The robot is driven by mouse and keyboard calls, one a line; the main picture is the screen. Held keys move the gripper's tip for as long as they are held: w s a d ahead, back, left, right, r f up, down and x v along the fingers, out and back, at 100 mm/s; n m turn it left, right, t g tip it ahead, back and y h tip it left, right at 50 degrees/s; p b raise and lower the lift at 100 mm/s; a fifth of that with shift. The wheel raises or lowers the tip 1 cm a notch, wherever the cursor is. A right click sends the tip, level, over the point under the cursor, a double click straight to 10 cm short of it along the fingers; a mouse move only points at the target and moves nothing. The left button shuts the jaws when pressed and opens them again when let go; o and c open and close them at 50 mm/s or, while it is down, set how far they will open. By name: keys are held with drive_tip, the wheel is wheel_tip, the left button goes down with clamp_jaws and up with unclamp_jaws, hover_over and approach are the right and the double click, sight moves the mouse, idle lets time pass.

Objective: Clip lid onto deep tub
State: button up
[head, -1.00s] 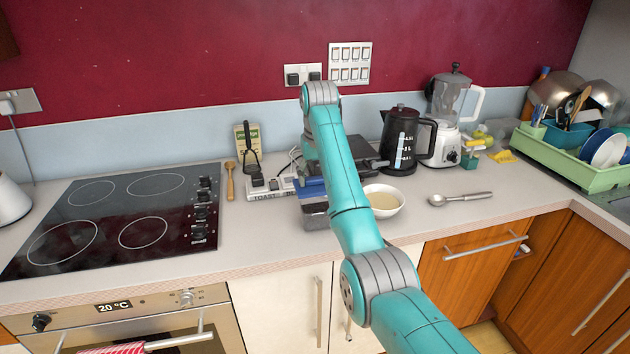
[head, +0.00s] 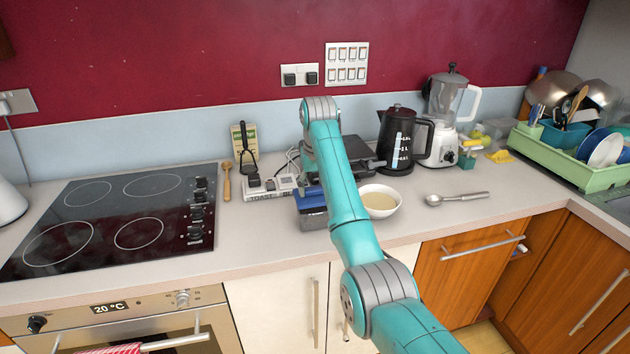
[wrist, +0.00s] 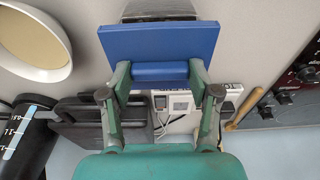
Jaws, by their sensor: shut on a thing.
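The blue lid (wrist: 160,42) fills the upper middle of the wrist view. My gripper (wrist: 160,73) is shut on the raised bar along the lid's near edge, one finger at each end. The grey deep tub (wrist: 158,10) shows past the lid's far edge, and most of it is hidden under the lid. In the head view, the lid (head: 311,198) is over the tub (head: 313,219) on the counter, partly behind my arm. My gripper is hidden there. I cannot tell whether the lid touches the tub's rim.
A bowl (head: 380,201) stands just right of the tub. A dark appliance (wrist: 90,121), the kettle (head: 400,140) and a labelled socket block (head: 271,187) are behind. The cooktop (head: 110,220) is left, with bare counter between. A metal scoop (head: 457,198) lies farther right.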

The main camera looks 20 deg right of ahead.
drive_tip(key=shift+f, duration=0.65)
drive_tip(key=shift+f, duration=0.95)
idle(1.1)
drive_tip(key=o, duration=1.2)
drive_tip(key=shift+r, duration=0.15)
drive_tip(key=shift+r, duration=3.35)
